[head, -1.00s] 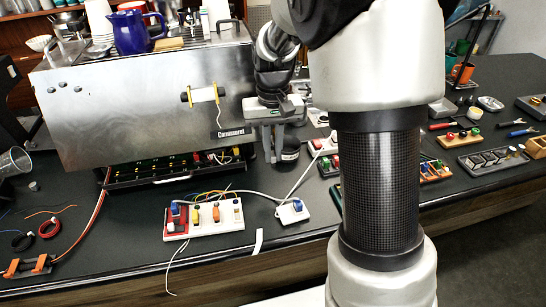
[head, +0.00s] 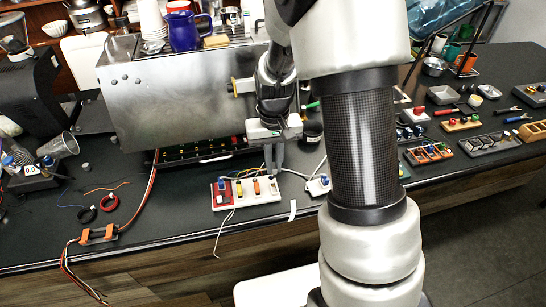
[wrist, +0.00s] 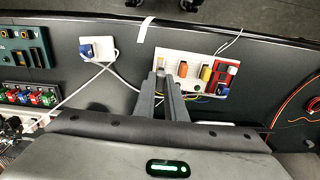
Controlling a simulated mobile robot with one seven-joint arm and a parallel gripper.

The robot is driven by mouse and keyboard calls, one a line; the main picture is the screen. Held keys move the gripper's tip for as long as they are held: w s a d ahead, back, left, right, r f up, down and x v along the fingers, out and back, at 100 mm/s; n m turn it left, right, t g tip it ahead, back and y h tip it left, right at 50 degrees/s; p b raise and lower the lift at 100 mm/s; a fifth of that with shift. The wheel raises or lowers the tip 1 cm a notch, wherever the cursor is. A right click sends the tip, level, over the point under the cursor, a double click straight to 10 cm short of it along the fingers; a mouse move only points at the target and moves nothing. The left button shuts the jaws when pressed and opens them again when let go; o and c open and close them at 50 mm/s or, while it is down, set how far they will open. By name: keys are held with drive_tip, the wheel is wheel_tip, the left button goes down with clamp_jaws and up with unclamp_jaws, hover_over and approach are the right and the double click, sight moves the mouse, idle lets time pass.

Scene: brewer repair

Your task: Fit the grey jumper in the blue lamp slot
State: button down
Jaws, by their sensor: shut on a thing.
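My gripper (head: 275,172) points down at the right end of a white board (head: 262,199). Its fingers also show in the wrist view (wrist: 169,78), closed on a small greyish piece that looks like the grey jumper (wrist: 160,62). The fingers hide most of it, and I cannot tell whether it sits in the board or is clear of it. Along the board stand an orange piece (wrist: 206,73), a yellow piece (head: 239,189) and a red block (head: 222,196) with a blue part (wrist: 224,90). I cannot make out which slot is the blue lamp's.
A small white box with a blue part (head: 324,181) lies right of the board, with a white cable. The metal brewer (head: 180,100) stands close behind. Coloured wires lie behind the board. Trays of parts (head: 428,153) are at the right. The counter's front edge is close to the board.

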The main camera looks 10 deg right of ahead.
drive_tip(key=b, duration=0.4)
hover_over(274, 190)
drive_tip(key=shift+f, duration=2.9)
drive_tip(key=shift+w+f+b, duration=0.1)
drive_tip(key=shift+f+b, duration=0.6)
drive_tip(key=shift+f, duration=0.05)
drive_tip(key=c, duration=1.7)
unclamp_jaws()
drive_tip(key=shift+c, duration=0.2)
drive_tip(key=shift+r, duration=0.1)
wheel_tip(274, 190, up, 17)
drive_tip(key=shift+r, duration=0.15)
